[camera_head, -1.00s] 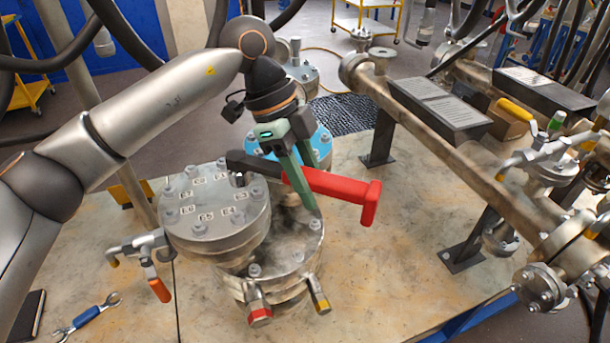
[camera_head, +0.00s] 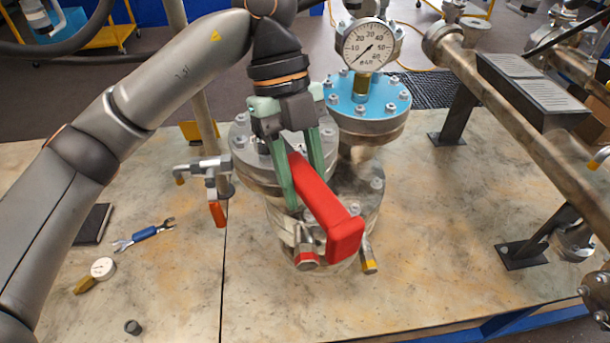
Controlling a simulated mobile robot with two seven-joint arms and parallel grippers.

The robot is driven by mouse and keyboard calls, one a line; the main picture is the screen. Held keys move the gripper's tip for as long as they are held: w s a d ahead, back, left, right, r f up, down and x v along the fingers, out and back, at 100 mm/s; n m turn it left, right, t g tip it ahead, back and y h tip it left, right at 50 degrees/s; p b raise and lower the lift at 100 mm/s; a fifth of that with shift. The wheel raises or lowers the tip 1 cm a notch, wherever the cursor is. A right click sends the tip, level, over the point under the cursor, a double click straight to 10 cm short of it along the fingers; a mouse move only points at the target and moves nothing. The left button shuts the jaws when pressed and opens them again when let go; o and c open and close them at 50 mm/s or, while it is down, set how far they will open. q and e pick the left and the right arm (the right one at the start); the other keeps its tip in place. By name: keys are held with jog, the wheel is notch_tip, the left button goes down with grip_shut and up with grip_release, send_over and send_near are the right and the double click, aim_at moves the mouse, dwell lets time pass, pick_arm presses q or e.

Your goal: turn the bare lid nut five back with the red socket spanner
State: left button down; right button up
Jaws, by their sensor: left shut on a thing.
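The red socket spanner (camera_head: 320,208) is held by its handle between the green fingers of my left gripper (camera_head: 306,186). The handle's thick end points toward the front and a little right. The socket end is hidden behind the gripper, so I cannot tell whether it sits on a nut. The bare metal lid (camera_head: 246,162) tops the vessel under the gripper. A few of its rim nuts show at the left, but most nuts and the number labels are covered. Nut five cannot be made out. My right gripper is not in view.
A blue lid (camera_head: 362,101) with a pressure gauge (camera_head: 368,44) stands behind at the right. A valve with an orange handle (camera_head: 217,213) is at the left. A blue-handled wrench (camera_head: 145,233) and a small gauge (camera_head: 103,268) lie on the bench. The bench front is mostly clear.

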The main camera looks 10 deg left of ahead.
pick_arm(q)
jog(key=shift+p, duration=0.45)
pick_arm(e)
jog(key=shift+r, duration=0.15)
pick_arm(q)
jog(key=shift+f, duration=0.2)
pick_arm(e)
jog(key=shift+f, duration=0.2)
pick_arm(q)
jog(key=shift+f+b, duration=0.85)
jog(key=shift+f, duration=0.25)
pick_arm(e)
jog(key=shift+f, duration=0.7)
